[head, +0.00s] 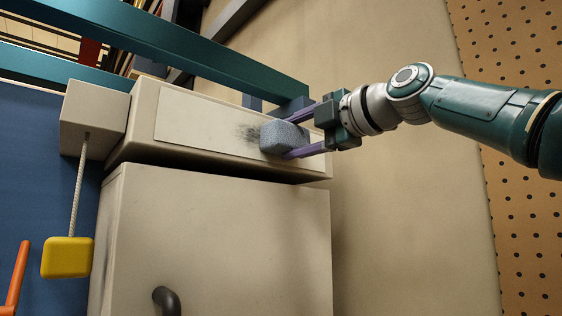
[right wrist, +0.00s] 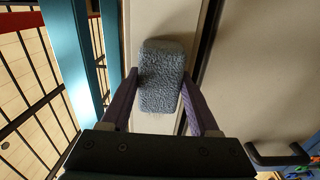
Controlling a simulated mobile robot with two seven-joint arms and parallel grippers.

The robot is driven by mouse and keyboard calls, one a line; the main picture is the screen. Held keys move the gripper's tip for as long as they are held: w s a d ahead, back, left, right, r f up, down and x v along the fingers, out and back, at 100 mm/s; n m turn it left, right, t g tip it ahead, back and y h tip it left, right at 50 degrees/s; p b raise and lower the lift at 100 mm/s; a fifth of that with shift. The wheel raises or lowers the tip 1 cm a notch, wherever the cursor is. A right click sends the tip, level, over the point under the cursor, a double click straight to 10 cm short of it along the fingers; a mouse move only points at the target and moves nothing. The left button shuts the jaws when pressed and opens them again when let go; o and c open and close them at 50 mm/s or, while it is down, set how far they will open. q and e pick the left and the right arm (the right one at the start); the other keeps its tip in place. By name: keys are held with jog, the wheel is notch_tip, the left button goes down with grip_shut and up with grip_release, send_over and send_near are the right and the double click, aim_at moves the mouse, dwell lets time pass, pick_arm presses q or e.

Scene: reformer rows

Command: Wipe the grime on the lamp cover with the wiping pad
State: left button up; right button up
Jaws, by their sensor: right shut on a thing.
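The wiping pad (head: 284,137) is a grey-blue, rough-textured block. My right gripper (head: 303,130) is shut on the pad, with its purple fingers on either side of it. The pad is at the pale panel of the lamp cover (head: 190,124), near its right end; whether it touches the panel I cannot tell. Dark grime (head: 250,133) shows on the panel just left of the pad, and the pad may hide more of it. In the right wrist view the pad (right wrist: 162,76) sits between the fingers in front of the pale panel. My left gripper is not in view.
A beige cabinet (head: 215,240) with a dark handle (head: 167,299) stands below the lamp cover. Teal beams (head: 200,55) run above it. A yellow block (head: 68,257) hangs on a cord at left, beside an orange bar (head: 18,278). Open space lies right of the cabinet.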

aim_at(282, 132)
jog(key=shift+s+a+f+b, duration=0.15)
jog(key=shift+s+a+b, duration=0.3)
jog(key=shift+a+b, duration=0.25)
jog(key=shift+s+a, duration=0.4)
jog(key=shift+a, duration=0.3)
jog(key=shift+s+a+b, duration=0.85)
jog(key=shift+a+b, duration=0.25)
jog(key=shift+b, duration=0.15)
jog(key=shift+s+a, duration=0.3)
jog(key=shift+a, duration=0.1)
jog(key=shift+s+a+b, duration=0.65)
jog(key=shift+a+b, duration=0.15)
jog(key=shift+s+a, duration=0.35)
jog(key=shift+a, duration=0.05)
jog(key=shift+d, duration=0.1)
